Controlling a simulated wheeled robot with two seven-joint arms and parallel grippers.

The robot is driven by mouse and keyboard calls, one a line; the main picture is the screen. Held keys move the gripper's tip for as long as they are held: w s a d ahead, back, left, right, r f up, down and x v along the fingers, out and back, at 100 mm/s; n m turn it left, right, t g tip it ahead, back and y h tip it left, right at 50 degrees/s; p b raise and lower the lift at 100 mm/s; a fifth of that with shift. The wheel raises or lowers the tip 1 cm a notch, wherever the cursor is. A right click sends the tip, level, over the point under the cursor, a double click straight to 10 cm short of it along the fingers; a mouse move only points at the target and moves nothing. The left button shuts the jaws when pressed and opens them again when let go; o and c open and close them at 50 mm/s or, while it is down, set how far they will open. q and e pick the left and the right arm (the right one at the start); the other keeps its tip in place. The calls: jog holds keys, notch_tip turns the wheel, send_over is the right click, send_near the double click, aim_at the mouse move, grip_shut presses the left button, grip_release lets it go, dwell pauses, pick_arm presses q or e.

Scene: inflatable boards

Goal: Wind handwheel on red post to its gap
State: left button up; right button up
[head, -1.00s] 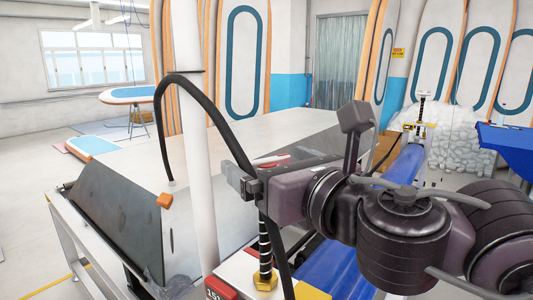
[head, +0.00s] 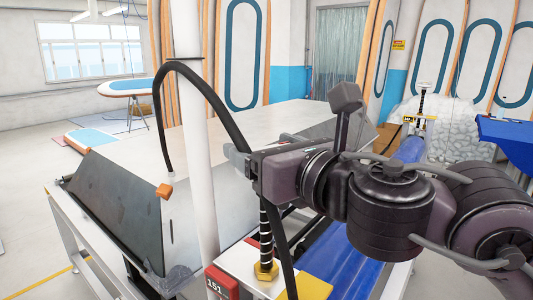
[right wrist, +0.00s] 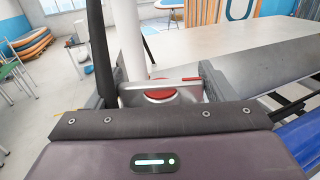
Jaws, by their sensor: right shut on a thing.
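My right gripper (head: 240,162) reaches in from the right in the head view, above the red block marked 151 (head: 222,284). In the right wrist view my gripper (right wrist: 158,88) has a finger on each side of a grey bar with a red round part (right wrist: 160,94), which I take to be the handwheel on its red post. It is shut on this part. The gripper hides most of the handwheel in the head view, and I cannot make out the gap. A black ribbed rod with a brass nut (head: 265,270) stands below the gripper. My left gripper is not in view.
A white pole (head: 196,130) and a curved black hose (head: 218,105) stand close to the gripper. A large pale table (head: 130,160) lies behind. A blue roll (head: 345,255) lies to the right. Open floor (head: 35,200) shows at left.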

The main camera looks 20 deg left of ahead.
jog(key=shift+f, duration=0.1)
jog(key=o, duration=1)
jog(key=shift+s+d, duration=0.25)
jog(key=shift+d, duration=0.05)
jog(key=b+v, duration=0.2)
jog(key=v, duration=0.5)
jog(key=shift+d, duration=0.1)
